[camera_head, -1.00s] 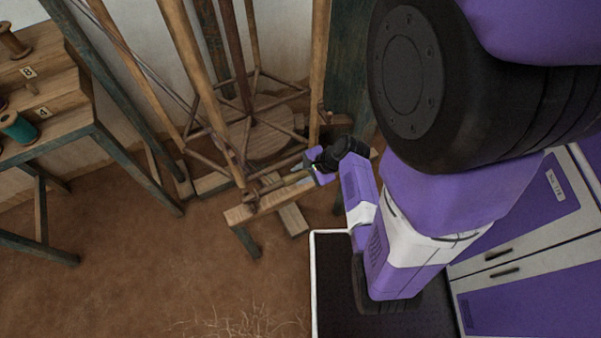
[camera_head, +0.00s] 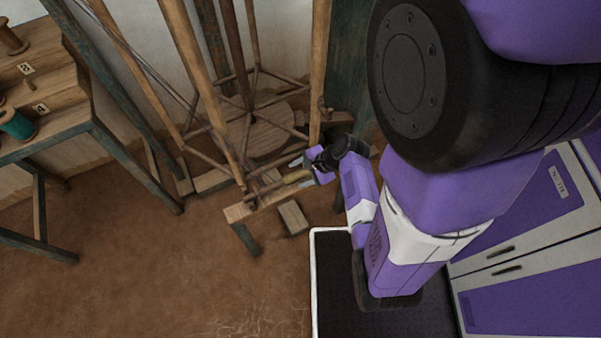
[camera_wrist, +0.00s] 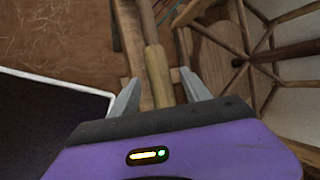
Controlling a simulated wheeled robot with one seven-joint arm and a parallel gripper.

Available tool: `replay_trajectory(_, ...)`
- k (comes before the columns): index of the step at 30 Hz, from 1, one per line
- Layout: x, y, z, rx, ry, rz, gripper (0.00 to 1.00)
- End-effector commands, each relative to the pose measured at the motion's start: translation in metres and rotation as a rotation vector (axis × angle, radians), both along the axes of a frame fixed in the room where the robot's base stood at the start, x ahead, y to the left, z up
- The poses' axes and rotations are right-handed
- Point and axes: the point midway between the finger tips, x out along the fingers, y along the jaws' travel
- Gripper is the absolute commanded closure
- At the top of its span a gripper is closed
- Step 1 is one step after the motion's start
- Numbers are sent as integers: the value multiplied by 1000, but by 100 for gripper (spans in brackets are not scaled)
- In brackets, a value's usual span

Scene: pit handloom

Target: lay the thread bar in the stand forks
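The thread bar shows in the head view as a pale wooden grip (camera_head: 295,177) with a darker rod running left over the low wooden stand beam (camera_head: 236,212). In the wrist view its grip (camera_wrist: 157,75) lies lengthwise between my fingers, and the rod runs on toward the top. My gripper (camera_head: 301,173) is open, one finger on each side of the grip, with a gap on both sides in the wrist view (camera_wrist: 162,93). The rod's left end is near the beam's end. Whether the bar rests in the forks is too small to tell.
Tall wooden posts and a spoked frame on a round wooden base (camera_head: 270,133) stand close behind the beam. A bench with thread spools (camera_head: 17,124) is at the left. The brown floor (camera_head: 150,270) in front is clear.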

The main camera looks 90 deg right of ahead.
Motion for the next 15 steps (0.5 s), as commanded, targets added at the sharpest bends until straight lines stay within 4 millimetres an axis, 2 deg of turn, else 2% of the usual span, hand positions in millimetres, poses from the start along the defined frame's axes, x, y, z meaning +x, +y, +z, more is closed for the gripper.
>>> replay_trajectory(7, -4, 2, 5, 1, 0, 0, 44)
replay_trajectory(15, -25, 9, 40, -2, 1, 1, 44)
